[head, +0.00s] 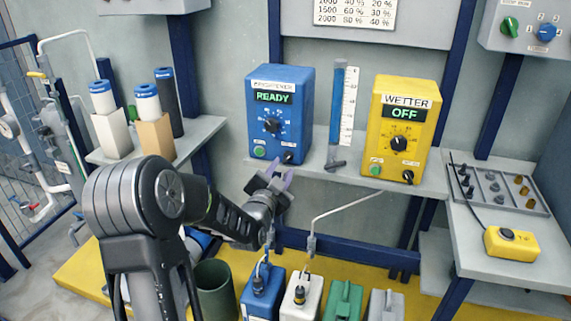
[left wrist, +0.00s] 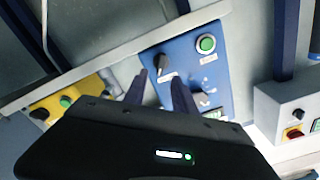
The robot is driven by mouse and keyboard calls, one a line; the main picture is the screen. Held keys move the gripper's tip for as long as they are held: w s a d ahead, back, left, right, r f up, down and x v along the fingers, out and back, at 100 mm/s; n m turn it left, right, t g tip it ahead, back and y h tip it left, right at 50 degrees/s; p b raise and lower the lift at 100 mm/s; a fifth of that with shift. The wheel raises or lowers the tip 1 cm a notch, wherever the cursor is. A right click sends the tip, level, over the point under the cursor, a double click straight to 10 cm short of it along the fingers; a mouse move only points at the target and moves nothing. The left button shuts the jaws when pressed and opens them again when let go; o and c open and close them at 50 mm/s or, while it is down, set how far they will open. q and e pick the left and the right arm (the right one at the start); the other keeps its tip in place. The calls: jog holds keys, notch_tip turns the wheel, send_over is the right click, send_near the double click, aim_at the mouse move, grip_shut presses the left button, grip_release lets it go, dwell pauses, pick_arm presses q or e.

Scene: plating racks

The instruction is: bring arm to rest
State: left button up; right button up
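My left arm comes in from the lower left of the head view. Its gripper (head: 281,178) is below the front of the blue box (head: 279,112), whose display reads READY. In the left wrist view the gripper (left wrist: 160,80) has its two dark purple fingers apart with nothing between them. They point at the blue box (left wrist: 187,58), which shows a black knob and a lit green button. Whether the fingertips touch the box cannot be told. My right gripper is in neither view.
The yellow WETTER box (head: 401,128), reading OFF, stands right of the blue box on the grey shelf (head: 340,177). Several canisters, including a white one (head: 301,297), stand below. White bottles (head: 103,98) are at left. A part tray (head: 497,188) and yellow pendant (head: 511,243) are at right.

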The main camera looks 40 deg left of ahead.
pick_arm(q)
jog(key=shift+v, duration=1.05)
jog(key=s+d+f+n+g+h, duration=0.2)
jog(key=s+d+f+g, duration=0.15)
jog(key=d+f, duration=0.55)
jog(key=s+d+f+n+g+h, duration=0.35)
jog(key=d+f, duration=0.25)
jog(key=f, duration=0.6)
jog(key=s+d+f+n+g+h, duration=0.1)
jog(key=s+d+f+g+h, duration=0.15)
jog(key=s+d+f, duration=0.45)
jog(key=s+d+f+g+h, duration=0.2)
jog(key=s+d+f+g, duration=0.4)
jog(key=s+d+f, duration=0.75)
jog(key=s+d+r+p, duration=0.1)
jog(key=r+p, duration=0.5)
jog(key=r, duration=0.1)
jog(key=s+d+r+m+p, duration=0.1)
jog(key=d+r+p, duration=0.1)
jog(key=r+p, duration=0.5)
jog(key=shift+s+d+r+g, duration=0.2)
jog(key=shift+d+r+g, duration=0.1)
jog(key=shift+r+g, duration=0.1)
